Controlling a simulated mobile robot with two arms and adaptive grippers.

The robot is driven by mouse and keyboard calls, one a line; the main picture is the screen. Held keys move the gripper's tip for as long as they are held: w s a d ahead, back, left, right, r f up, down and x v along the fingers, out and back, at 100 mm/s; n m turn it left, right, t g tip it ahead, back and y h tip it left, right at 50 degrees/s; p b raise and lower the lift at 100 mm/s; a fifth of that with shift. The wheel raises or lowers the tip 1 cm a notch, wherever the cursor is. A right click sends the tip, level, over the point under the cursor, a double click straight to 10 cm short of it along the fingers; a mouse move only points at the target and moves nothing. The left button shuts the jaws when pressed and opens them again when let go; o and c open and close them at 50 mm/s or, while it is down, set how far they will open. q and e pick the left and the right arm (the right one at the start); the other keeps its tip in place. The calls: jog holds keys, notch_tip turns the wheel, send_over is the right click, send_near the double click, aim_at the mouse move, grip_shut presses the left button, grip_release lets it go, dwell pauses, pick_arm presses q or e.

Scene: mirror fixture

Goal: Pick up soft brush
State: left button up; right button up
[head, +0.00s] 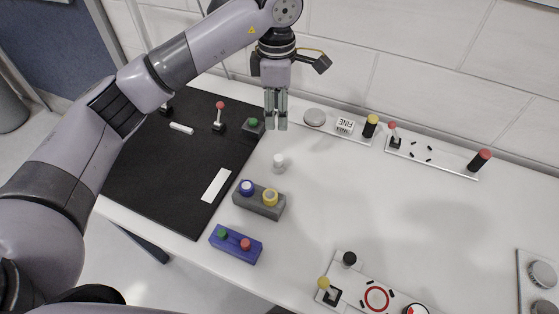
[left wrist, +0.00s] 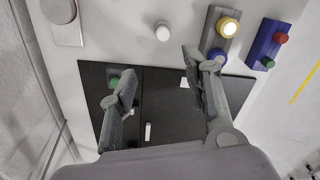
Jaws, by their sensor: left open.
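No thing in view can be clearly told as the soft brush. Candidates are a black cylinder with a yellow top (head: 370,126) and one with a red top (head: 479,161), both standing at the back of the white table. My left gripper (head: 276,124) points down above the table, near the back right edge of the black mat (head: 150,190). In the left wrist view (left wrist: 160,80) its fingers are apart with nothing held between them. A small white round-topped piece (head: 279,162) stands in front of it in the head view, apart from the fingers. My right gripper is not in view.
A green-topped block (head: 254,126) and a red-knobbed lever (head: 219,115) stand on the mat. A grey two-knob block (head: 259,202) and a blue block (head: 236,244) stand nearer. A plate with a red ring (head: 377,297) lies in front. The table's middle right is clear.

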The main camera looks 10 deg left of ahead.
aim_at(279, 157)
pick_arm(q)
notch_tip(279, 157, down, 12)
jog(key=p, duration=0.2)
jog(key=shift+s+r+p, duration=0.15)
jog(key=shift+r+p, duration=0.1)
jog(key=shift+p, duration=0.05)
jog(key=f+p, duration=0.1)
jog(key=f, duration=0.1)
jog(key=f+p, duration=0.1)
jog(key=f, duration=0.1)
jog(key=shift+s+d+f, duration=0.15)
jog(key=shift+d+f, duration=0.05)
jog(key=shift+f, duration=0.6)
grip_shut()
